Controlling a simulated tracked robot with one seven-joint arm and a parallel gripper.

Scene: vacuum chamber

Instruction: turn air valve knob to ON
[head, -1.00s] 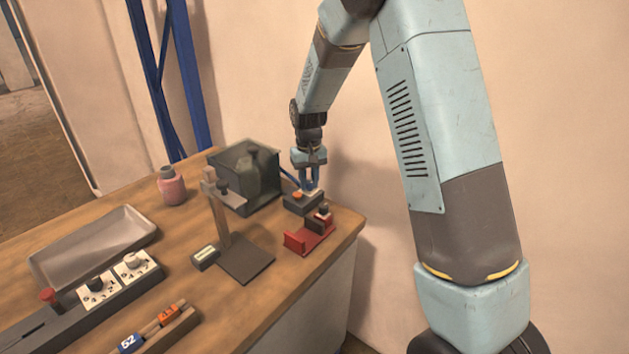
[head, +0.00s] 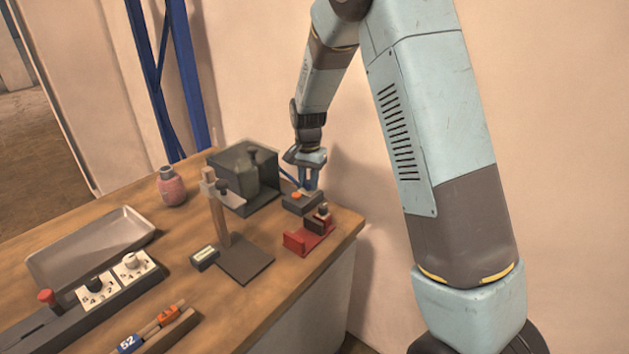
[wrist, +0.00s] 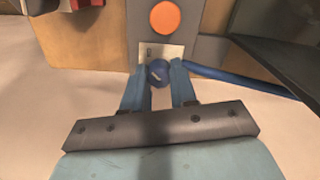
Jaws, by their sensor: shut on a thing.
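The air valve is a small dark grey box (head: 303,205) near the table's far right corner, with an orange button (wrist: 165,17) and a pale label plate (wrist: 174,50). A round blue knob (wrist: 157,72) with a light mark shows between my fingertips in the wrist view. My gripper (head: 309,187) reaches down to the box from above and is shut on the knob. The fingers (wrist: 160,78) hide the knob in the head view. I cannot read the label or tell which setting the knob points to.
A blue hose (wrist: 245,80) runs to the valve. A dark clear-sided chamber (head: 247,180) stands just left. A red bracket (head: 298,242) sits in front, and a post stand (head: 222,222) is nearby. A tray (head: 90,250), a pink bottle (head: 172,187) and a knob panel (head: 105,290) are further left.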

